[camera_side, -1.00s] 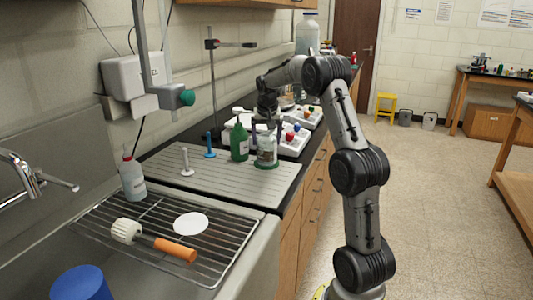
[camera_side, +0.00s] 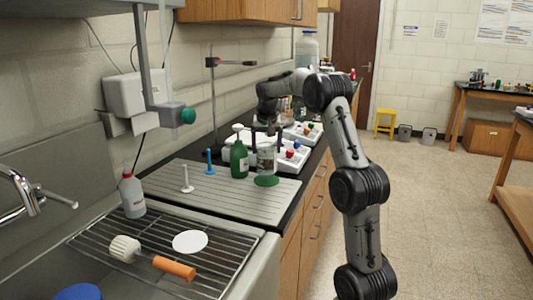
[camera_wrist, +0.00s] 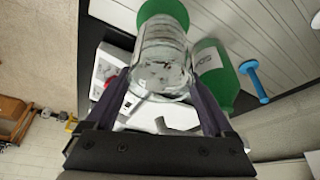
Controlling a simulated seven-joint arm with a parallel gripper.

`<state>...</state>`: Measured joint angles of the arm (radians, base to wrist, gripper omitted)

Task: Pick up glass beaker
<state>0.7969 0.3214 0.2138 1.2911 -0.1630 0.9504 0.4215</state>
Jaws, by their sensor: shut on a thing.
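The clear glass beaker (camera_side: 266,161) is between the dark fingers of my gripper (camera_side: 266,147) in the side view. It is upright, just above a round green pad (camera_side: 266,181) on the grey ribbed board, with apparently a small gap below it. In the wrist view the beaker (camera_wrist: 162,58) fills the space between the fingertips of my gripper (camera_wrist: 160,85). The gripper is shut on it. The green pad (camera_wrist: 163,11) shows beyond the beaker's far end.
A green bottle (camera_side: 239,159) stands close to the left of the beaker. Blue (camera_side: 209,162) and white (camera_side: 187,179) pegs stand further left on the ribbed board (camera_side: 222,192). White trays with coloured knobs (camera_side: 293,150) lie behind. A clamp stand (camera_side: 213,100) rises at the back.

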